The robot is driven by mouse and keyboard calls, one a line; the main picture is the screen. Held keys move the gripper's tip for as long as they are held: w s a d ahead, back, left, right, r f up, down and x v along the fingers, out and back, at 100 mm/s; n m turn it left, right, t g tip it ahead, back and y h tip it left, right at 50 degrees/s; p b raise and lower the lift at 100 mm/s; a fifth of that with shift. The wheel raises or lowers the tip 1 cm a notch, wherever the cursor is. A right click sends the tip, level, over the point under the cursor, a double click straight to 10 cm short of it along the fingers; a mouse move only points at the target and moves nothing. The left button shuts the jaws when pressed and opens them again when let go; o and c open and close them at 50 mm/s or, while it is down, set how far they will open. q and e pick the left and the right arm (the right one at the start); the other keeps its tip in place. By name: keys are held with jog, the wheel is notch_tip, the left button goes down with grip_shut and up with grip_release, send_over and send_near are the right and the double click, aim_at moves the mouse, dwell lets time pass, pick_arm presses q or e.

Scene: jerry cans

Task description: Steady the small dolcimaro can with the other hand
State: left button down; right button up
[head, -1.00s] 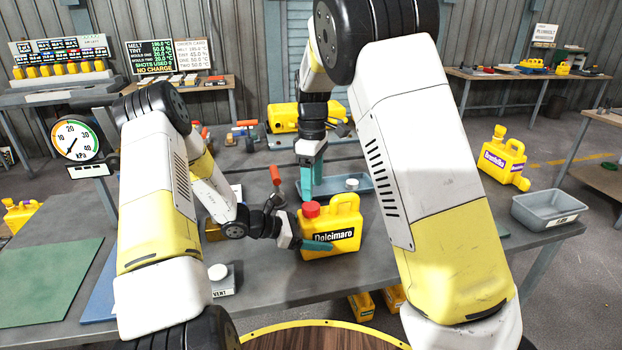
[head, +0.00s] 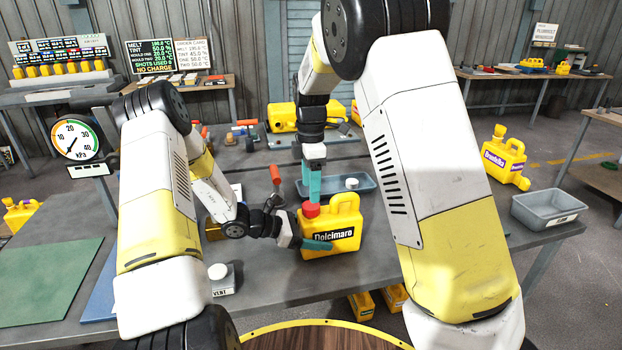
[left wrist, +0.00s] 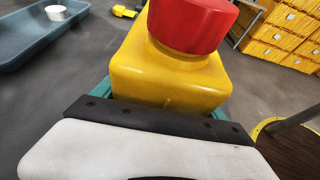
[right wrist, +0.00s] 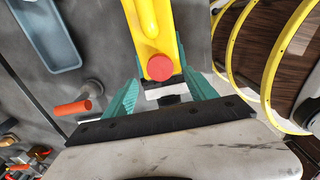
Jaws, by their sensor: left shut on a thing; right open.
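The small yellow Dolcimaro can (head: 340,226) stands upright on the grey table, with its red cap (head: 311,209) at the left and its handle at the right. My left gripper (head: 316,244) is shut on the can's body from the left, below the cap; the left wrist view shows the can (left wrist: 170,85) between its teal fingers. My right gripper (head: 312,184) points down just above the cap, open. In the right wrist view the red cap (right wrist: 159,67) lies between its open teal fingers (right wrist: 160,82); I cannot tell whether they touch it.
A blue-grey tray (head: 360,190) with a white cap in it lies behind the can. An orange-handled tool (head: 275,176) stands left of it. A pressure gauge (head: 76,138), a VENT block (head: 222,282) and a green mat (head: 45,280) are at the left. A grey bin (head: 550,208) sits at the right.

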aim_at(311, 205)
notch_tip(311, 205, down, 6)
jog(key=shift+f, duration=0.1)
dwell(0.4)
